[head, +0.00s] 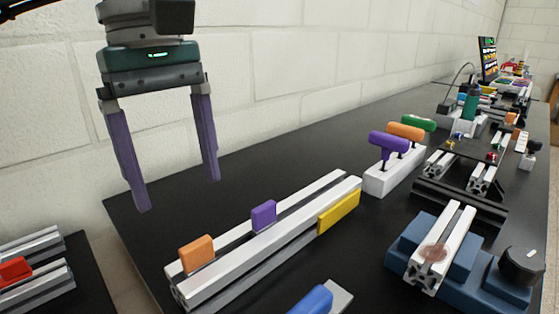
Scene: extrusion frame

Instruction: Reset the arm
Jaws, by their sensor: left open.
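My left gripper (180,193) hangs at the upper left of the head view. Its two purple fingers point down and stand wide apart, with nothing between them. It is above the far left corner of the black table (270,180), in front of the white wall. My right gripper is not in view.
Below and right of the gripper lies an extrusion rail (240,262) with an orange block (196,253), a purple block (263,215) and a yellow block (339,211). Behind it stands a white holder (389,181) with colored-handled tools. A blue fixture (475,259) is at right.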

